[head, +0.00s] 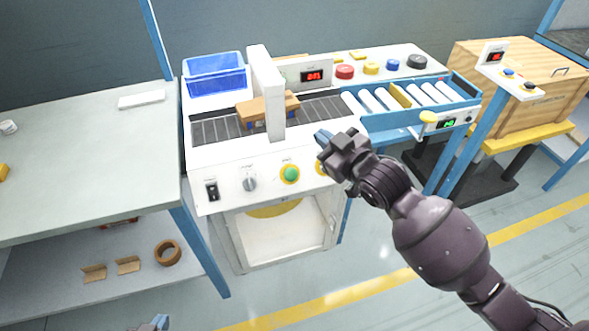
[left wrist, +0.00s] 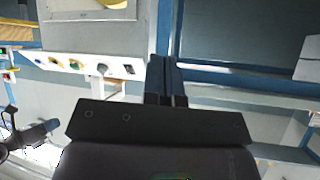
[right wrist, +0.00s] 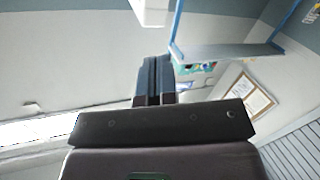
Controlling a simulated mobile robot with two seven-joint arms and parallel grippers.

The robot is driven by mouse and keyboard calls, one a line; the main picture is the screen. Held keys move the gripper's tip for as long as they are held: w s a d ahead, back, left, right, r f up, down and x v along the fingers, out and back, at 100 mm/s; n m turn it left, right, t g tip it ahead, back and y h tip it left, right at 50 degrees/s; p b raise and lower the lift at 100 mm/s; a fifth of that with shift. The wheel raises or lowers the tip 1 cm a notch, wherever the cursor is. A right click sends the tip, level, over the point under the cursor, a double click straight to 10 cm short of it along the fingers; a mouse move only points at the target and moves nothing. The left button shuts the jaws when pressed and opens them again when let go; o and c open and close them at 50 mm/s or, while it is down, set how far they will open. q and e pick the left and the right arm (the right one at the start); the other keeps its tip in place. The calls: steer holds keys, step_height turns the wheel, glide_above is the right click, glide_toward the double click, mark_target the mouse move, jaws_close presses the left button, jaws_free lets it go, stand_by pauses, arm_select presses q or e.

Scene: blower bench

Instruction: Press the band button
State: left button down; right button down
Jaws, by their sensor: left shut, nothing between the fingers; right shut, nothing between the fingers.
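The white strapping machine has a front panel (head: 265,182) with a black rocker switch (head: 212,190), a grey knob (head: 250,183) and a green button in a yellow ring (head: 290,174). Another yellow-ringed control (head: 320,168) is mostly hidden behind my right gripper (head: 321,138). The labels are too small to read, so I cannot tell which is the band button. The panel also shows in the left wrist view, with a second yellow-ringed button (left wrist: 53,61). My right gripper is shut and empty near the panel's right end. My left gripper (head: 161,323) is shut and empty, low at the bottom edge.
A brown carton (head: 267,109) sits on the machine under its white arch (head: 265,90). A blue bin (head: 214,76) stands behind. Red, yellow, blue and black round items (head: 345,72) line the back. A roller conveyor (head: 405,110) lies right, a grey table (head: 80,160) left.

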steer(key=w+a+r+n+g+b, duration=0.2)
steer(key=w+a+r+n+g, duration=0.35)
steer(key=a+n, duration=0.25)
arm_select(q)
steer(key=shift+w+d+f, duration=0.15)
steer(key=shift+w+f, duration=0.05)
steer(key=shift+f, duration=0.05)
arm_select(e)
steer(key=s+d+f+n+g+h, duration=0.2)
steer(key=d+f+g, duration=0.4)
steer(key=f, duration=0.3)
steer(key=s+h, duration=0.1)
steer(key=h, duration=0.1)
steer(key=shift+s+d+f+h, duration=0.2)
steer(key=shift+s+d+h, duration=0.1)
steer(key=shift+s+h, duration=0.1)
steer(key=shift+g, duration=0.25)
